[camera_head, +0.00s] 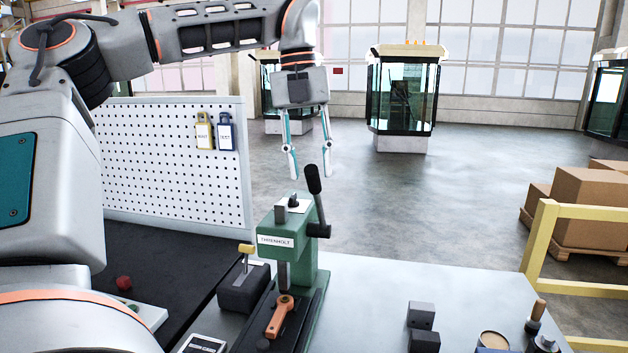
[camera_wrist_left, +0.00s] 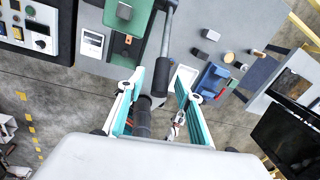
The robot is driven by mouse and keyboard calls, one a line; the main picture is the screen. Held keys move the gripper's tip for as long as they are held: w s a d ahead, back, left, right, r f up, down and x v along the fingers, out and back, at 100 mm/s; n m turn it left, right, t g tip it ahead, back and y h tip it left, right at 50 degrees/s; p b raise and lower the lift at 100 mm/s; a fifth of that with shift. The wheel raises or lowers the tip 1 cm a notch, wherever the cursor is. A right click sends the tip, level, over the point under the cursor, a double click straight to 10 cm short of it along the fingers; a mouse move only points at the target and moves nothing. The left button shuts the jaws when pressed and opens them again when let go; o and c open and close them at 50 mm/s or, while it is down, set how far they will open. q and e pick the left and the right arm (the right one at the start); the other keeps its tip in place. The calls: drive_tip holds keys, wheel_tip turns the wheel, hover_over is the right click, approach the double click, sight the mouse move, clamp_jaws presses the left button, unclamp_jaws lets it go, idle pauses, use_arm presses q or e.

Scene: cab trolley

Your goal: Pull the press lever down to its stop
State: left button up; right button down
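The green arbor press (camera_head: 285,235) stands on the bench with a name label on its head. Its press lever (camera_head: 314,185) is raised, with a dark grip tilted slightly to the left at the top. My left gripper (camera_head: 310,175) hangs from above, its two fingers apart and pointing down, one on each side of the grip's top. In the left wrist view the lever (camera_wrist_left: 167,35) runs from the green press toward the gap between the open fingers (camera_wrist_left: 160,76). I cannot tell whether a finger touches it. My right gripper is not in view.
A white pegboard (camera_head: 170,160) with two padlock tags stands behind on the left. An orange-handled tool (camera_head: 279,316) lies at the press base. Dark blocks (camera_head: 421,315) stand on the right of the bench. A yellow rail (camera_head: 545,245) and boxes lie beyond.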

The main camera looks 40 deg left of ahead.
sight(313, 193)
use_arm(q)
drive_tip(key=f, duration=0.2)
drive_tip(key=shift+w+d+f, duration=0.15)
drive_tip(key=shift+w+f, duration=0.05)
drive_tip(key=shift+f, duration=0.65)
clamp_jaws()
